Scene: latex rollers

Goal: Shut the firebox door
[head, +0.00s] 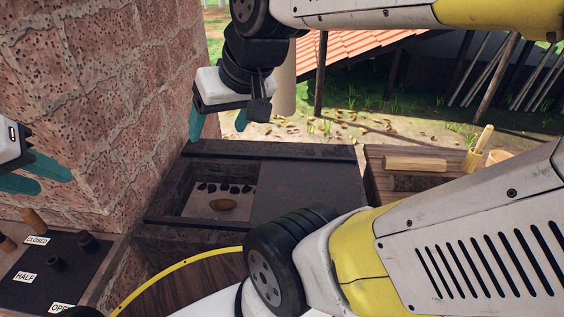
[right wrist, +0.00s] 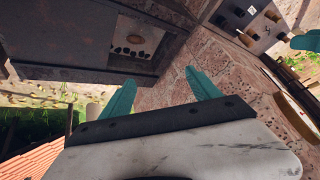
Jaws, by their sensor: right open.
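The firebox (head: 172,214) is a dark frame set beside the brick wall. Its flat dark door panel (head: 305,190) covers the right part, and the left part of the opening is uncovered. Inside the opening (head: 222,192) are several black lumps and a brown oval piece. The door panel (right wrist: 75,35) and the opening (right wrist: 133,42) also show in the right wrist view. My right gripper (head: 218,122) is open and empty above the far left edge of the frame, with both teal fingers (right wrist: 155,92) apart. My left gripper (head: 42,177) is at the far left edge, partly cut off, clear of the firebox.
A dark board (head: 50,265) with pegs and labels CLOSED, HALF and OPEN lies at lower left. The brick wall (head: 110,100) rises beside the firebox. A wooden box (head: 375,175) with a light block (head: 415,163) stands right. My right arm crosses the lower right.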

